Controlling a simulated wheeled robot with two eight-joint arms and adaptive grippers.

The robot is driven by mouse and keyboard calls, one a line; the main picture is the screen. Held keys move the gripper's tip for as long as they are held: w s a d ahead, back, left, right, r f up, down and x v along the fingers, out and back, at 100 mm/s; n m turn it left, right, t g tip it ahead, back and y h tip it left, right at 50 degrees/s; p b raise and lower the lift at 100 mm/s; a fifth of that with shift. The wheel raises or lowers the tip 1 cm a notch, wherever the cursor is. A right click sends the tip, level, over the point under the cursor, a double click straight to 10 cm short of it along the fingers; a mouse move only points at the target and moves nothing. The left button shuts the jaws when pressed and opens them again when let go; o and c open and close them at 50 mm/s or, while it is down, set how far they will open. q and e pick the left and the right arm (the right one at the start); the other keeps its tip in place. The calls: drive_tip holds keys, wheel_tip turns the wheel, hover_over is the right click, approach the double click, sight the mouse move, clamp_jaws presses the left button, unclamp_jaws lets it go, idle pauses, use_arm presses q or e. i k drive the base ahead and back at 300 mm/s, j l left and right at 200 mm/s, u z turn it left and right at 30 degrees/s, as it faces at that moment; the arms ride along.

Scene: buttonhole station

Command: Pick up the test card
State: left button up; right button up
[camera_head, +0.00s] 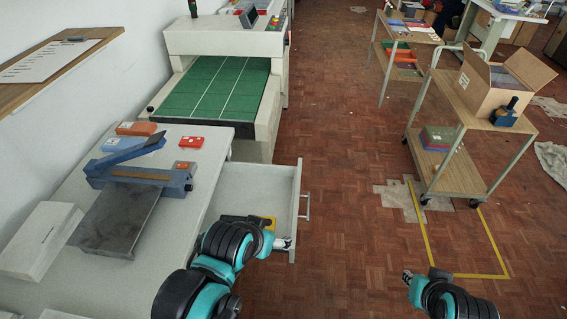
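No item is clearly marked as the test card. Small flat candidates lie on the grey table: a red card-like piece (191,142) beyond the blue lever device, and a smaller red-brown piece (183,165) close by the device. A yellow item (268,222) shows at the open drawer, partly hidden by my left arm. My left gripper (284,243) is over the drawer's front edge, low and right of the table pieces. My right gripper (407,277) is over bare floor, far from the table. Both gripper tips are too small to read, and I see nothing held.
The blue lever device (140,178) and a dark plate (118,221) occupy the table (188,217). The white drawer (255,188) juts out rightward. A machine with a green bed (215,88) stands behind.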

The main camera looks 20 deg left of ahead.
sight(186, 141)
drive_tip(key=u, duration=1.45)
drive_tip(key=i+l+u, duration=0.15)
drive_tip(key=l, duration=0.3)
drive_tip(key=i+l+u, duration=0.15)
drive_tip(key=l, duration=0.35)
drive_tip(key=i+l+u, duration=0.15)
drive_tip(key=l, duration=0.3)
drive_tip(key=i+l+u, duration=0.15)
drive_tip(key=l, duration=0.4)
drive_tip(key=i+l+u, duration=0.1)
drive_tip(key=l, duration=0.4)
drive_tip(key=i+l+u, duration=0.15)
drive_tip(key=l, duration=0.4)
